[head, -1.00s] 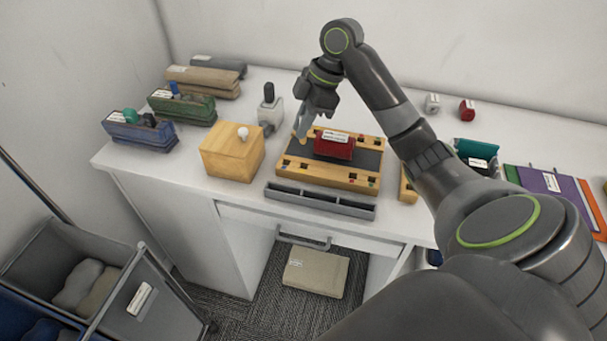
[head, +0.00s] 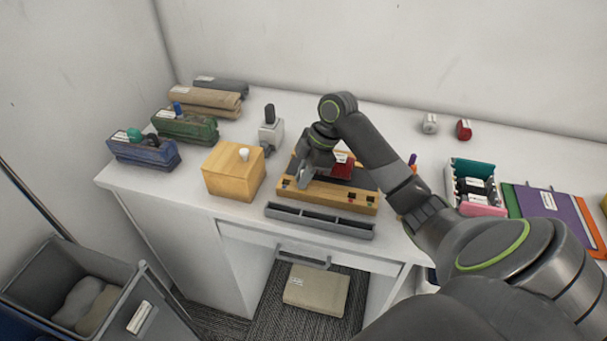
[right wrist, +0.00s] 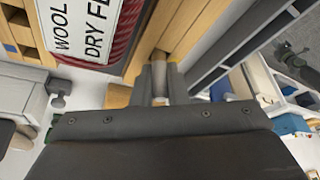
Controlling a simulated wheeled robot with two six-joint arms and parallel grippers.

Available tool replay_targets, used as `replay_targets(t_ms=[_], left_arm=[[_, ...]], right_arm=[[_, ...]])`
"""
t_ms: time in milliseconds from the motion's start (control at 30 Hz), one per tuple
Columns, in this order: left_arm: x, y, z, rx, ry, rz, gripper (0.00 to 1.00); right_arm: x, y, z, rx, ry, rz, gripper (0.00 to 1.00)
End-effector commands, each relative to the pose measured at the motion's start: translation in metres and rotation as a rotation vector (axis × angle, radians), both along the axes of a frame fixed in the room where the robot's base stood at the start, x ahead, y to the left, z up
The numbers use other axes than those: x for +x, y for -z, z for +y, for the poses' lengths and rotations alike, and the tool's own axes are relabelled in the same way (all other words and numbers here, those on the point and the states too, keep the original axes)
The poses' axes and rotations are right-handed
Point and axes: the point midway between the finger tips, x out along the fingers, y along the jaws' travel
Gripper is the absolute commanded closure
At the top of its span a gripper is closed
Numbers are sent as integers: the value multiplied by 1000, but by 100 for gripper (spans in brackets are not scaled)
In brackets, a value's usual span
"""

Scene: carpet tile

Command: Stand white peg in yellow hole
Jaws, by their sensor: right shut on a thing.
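The wooden board (head: 328,192) has a dark middle and a front row of holes with coloured dots, some hidden by my gripper. My right gripper (head: 302,182) is low over the board's front left part. In the right wrist view its fingers (right wrist: 160,82) are shut on a pale piece (right wrist: 159,99), seemingly the white peg, mostly hidden between them. Its tip is not clear, so I cannot tell whether it is in a hole. A little yellow shows beside the fingertips; the yellow hole itself is not clearly visible. My left gripper is not in view.
A red felt eraser (head: 342,169) lies on the board, close to my right gripper; its label fills the upper left of the wrist view. A grey tray (head: 320,222) lies in front of the board. A wooden box (head: 232,178) stands left.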

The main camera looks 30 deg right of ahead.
Motion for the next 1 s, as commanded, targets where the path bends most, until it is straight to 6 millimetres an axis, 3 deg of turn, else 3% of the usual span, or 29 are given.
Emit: replay_targets(t_ms=[133,167,300,667,767,1000], left_arm=[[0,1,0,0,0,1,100],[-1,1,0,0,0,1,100],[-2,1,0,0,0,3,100],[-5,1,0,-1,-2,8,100],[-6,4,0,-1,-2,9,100],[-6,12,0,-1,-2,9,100]], right_arm=[[0,4,0,0,0,0,100],[0,3,0,0,0,0,83],[0,2,0,0,0,0,65],[0,-3,-1,-2,0,-2,65],[-1,-14,-6,-3,0,-4,65],[-7,-61,-26,-6,2,-5,65]])
